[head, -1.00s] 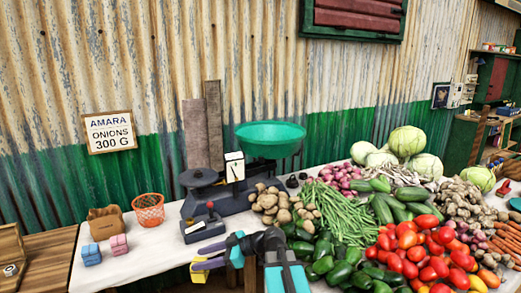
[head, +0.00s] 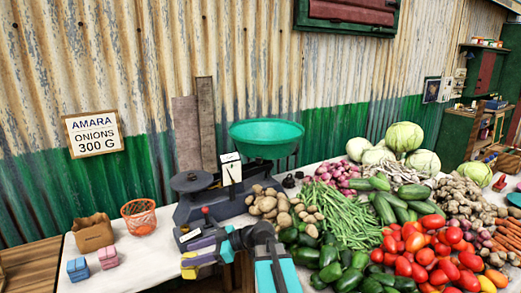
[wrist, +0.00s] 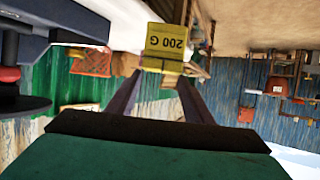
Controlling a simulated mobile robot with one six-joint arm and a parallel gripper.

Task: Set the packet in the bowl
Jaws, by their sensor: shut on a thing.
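The yellow packet (head: 189,271) is between the fingers of my gripper (head: 203,254), in front of the scale at the table's near edge. In the wrist view the packet (wrist: 163,48) shows upside down with the label "200 G", and my gripper (wrist: 160,88) is shut on it. The green bowl (head: 266,141) sits raised on the right side of the scale, farther back and to the right of my gripper. The bowl's inside is only partly visible and no contents show.
The dark balance scale (head: 210,203) has a flat plate (head: 192,180) on its left. Blue (head: 77,269) and pink (head: 108,258) packets, a brown bag (head: 92,233) and an orange basket (head: 139,220) stand left. Potatoes (head: 270,203) and other vegetables crowd the right.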

